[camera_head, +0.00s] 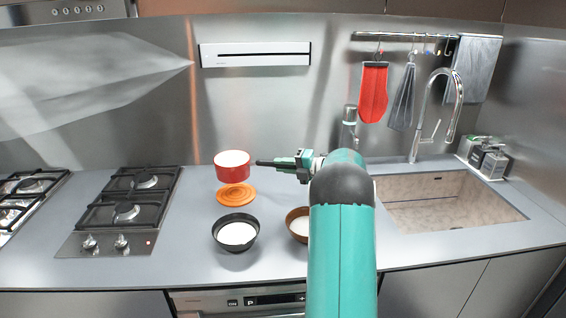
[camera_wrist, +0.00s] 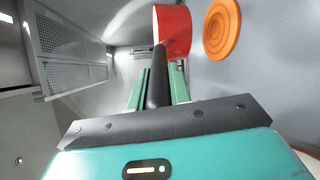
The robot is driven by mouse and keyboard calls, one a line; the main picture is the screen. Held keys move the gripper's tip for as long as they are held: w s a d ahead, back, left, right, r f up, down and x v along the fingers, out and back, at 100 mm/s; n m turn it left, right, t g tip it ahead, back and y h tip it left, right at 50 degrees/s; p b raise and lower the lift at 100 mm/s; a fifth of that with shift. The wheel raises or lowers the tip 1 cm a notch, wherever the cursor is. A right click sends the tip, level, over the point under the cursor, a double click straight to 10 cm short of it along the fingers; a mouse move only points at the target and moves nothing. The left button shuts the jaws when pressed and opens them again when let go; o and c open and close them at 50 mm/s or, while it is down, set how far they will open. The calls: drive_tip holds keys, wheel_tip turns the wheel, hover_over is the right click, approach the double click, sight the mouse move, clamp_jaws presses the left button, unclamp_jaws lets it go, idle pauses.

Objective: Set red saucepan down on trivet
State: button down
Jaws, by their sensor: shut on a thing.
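The red saucepan (camera_head: 232,168) has a pale inside and a dark handle (camera_head: 272,163) that points right. My gripper (camera_head: 303,164) is shut on this handle. The pan is upright in the head view and seems to hang just above the orange round trivet (camera_head: 236,195), with a small gap showing. In the wrist view the red pan (camera_wrist: 172,28) is at the top, and its black handle runs down between the fingers of my gripper (camera_wrist: 158,88). The trivet (camera_wrist: 221,28) shows to the right of the pan there, apart from it.
A black bowl (camera_head: 236,232) with white contents stands in front of the trivet. A brown bowl (camera_head: 297,224) is partly hidden behind my arm. A gas hob (camera_head: 125,211) lies left, a sink (camera_head: 450,204) right. The grey counter between hob and trivet is clear.

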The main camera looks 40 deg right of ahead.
drive_tip(key=shift+w+d, duration=0.15)
drive_tip(key=shift+d, duration=0.1)
drive_tip(key=shift+w+f, duration=0.1)
drive_tip(key=shift+w, duration=0.1)
drive_tip(key=shift+s+a, duration=0.1)
drive_tip(key=shift+a, duration=0.05)
drive_tip(key=shift+s+f, duration=0.1)
drive_tip(key=shift+f, duration=0.25)
wheel_tip(320, 180, down, 6)
drive_tip(key=shift+f, duration=0.6)
idle(0.9)
drive_tip(key=c, duration=1.3)
unclamp_jaws()
drive_tip(key=shift+c, duration=0.2)
drive_tip(key=shift+o, duration=0.7)
drive_tip(key=shift+f, duration=0.15)
